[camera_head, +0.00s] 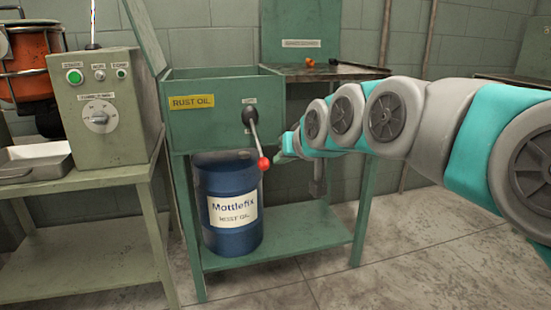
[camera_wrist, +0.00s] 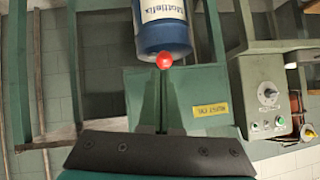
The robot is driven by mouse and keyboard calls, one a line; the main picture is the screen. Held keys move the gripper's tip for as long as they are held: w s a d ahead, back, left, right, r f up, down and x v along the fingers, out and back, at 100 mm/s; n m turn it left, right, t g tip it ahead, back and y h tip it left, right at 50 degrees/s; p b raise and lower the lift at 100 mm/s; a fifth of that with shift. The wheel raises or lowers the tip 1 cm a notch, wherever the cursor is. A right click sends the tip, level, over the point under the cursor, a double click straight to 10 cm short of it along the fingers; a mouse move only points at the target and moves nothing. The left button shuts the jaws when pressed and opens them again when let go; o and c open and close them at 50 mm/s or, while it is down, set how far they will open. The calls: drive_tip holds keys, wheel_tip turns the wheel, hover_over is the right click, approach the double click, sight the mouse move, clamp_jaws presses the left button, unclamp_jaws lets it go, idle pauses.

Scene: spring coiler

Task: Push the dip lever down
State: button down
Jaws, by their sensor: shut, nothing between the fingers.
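My gripper (camera_head: 286,148) is shut and empty, just right of the lever in the head view; contact cannot be told. The wrist view is upside down.
A control box (camera_head: 98,110) with a dial and buttons and a metal tray (camera_head: 35,160) are on the left table. The tank lid is raised. The floor in front is clear.

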drive_tip(key=s+d+r, duration=0.1)
drive_tip(key=s+d, duration=0.2)
drive_tip(key=s, duration=0.3)
drive_tip(key=shift+s, duration=0.4)
drive_tip(key=shift+p, duration=0.3)
drive_tip(key=s+d+f+g+h+p, duration=0.1)
drive_tip(key=s+d+f+g+p, duration=0.2)
drive_tip(key=s, duration=0.7)
drive_tip(key=s+d+f+m+g+h+p, duration=0.1)
drive_tip(key=s+d+f+g+p, duration=0.3)
drive_tip(key=s, duration=0.6)
drive_tip(key=s+d+f+m+g+h+p, duration=0.1)
drive_tip(key=s+d+f+g+h+p, duration=0.1)
drive_tip(key=s+f, duration=0.5)
drive_tip(key=s+d+g+p, duration=0.1)
drive_tip(key=s+g+p, duration=0.1)
drive_tip(key=s, duration=0.2)
drive_tip(key=shift+d+f+g+h, duration=0.15)
drive_tip(key=shift+d+g+h, duration=0.15)
drive_tip(key=shift+d+g, duration=0.1)
